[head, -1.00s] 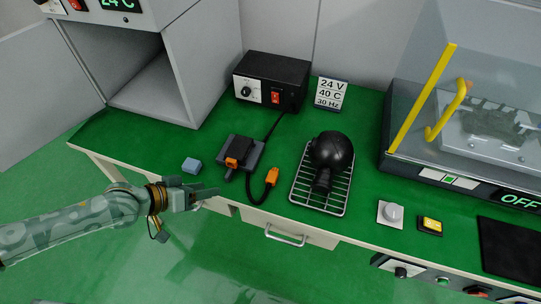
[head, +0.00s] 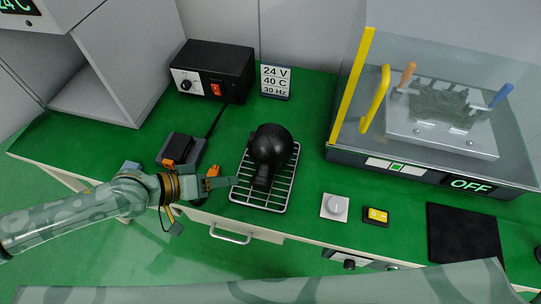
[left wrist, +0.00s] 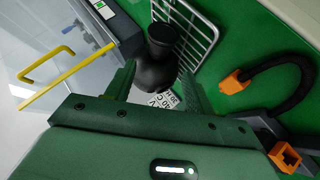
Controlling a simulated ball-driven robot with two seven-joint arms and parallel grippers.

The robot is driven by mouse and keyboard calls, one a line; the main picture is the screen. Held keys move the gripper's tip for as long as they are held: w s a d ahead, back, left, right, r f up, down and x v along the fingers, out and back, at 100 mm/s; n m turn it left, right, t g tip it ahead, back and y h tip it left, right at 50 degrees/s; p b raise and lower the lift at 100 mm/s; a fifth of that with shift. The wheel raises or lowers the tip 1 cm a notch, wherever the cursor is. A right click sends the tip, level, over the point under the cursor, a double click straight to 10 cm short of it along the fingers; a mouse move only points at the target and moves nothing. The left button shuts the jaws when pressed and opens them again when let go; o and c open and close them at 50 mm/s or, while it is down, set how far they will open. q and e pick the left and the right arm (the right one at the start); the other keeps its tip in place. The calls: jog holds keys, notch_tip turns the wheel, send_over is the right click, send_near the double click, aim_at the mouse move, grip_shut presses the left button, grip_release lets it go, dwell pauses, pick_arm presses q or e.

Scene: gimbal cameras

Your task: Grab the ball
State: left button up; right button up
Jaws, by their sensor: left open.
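A black ball-shaped camera (head: 271,145) with a short barrel towards me sits on a wire rack (head: 288,187) on the green bench. My left gripper (head: 222,188) is open and empty, at the rack's left edge, to the left of the barrel. I cannot tell whether the fingers touch the rack. My right gripper is not in view.
A black power box (head: 216,72) and a label sign (head: 275,81) stand behind. A dark docking block (head: 182,150) with an orange-plugged cable lies left of the rack. A clear-covered machine (head: 430,110) with a yellow handle, a white knob (head: 335,207) and a yellow button (head: 377,215) are to the right.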

aim_at(256, 174)
pick_arm(q)
jog(key=x, duration=0.5)
jog(key=shift+w+d+f+b, duration=0.1)
jog(key=shift+b, duration=0.2)
jog(key=shift+w+d+f, duration=0.25)
jog(key=shift+d, duration=0.15)
jog(key=b+x, duration=0.1)
jog(key=x, duration=0.3)
jog(key=shift+w+d+f, duration=0.1)
jog(key=shift+w+d, duration=0.05)
jog(key=shift+w, duration=0.1)
jog(key=c, duration=1)
